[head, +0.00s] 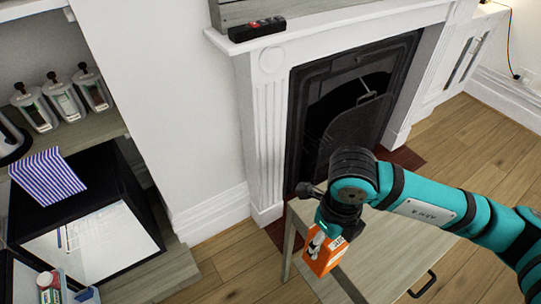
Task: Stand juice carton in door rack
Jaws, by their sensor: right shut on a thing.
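My right gripper (331,234) is shut on the orange juice carton (321,258) and holds it in front of the fireplace, over or near the wooden table's left end. The carton looks slightly tilted; the gripper hides part of it. A black mini fridge (125,190) stands open at the left, its white interior showing. The rack is mostly cut off by the frame. My left gripper is not in view.
A striped cloth (47,178) lies on the fridge top. Several jars (62,97) stand on the shelf above. A wooden table with a black handle (422,284) is below my right arm. Open floor (230,270) lies between fridge and table. A white fireplace (270,130) stands behind.

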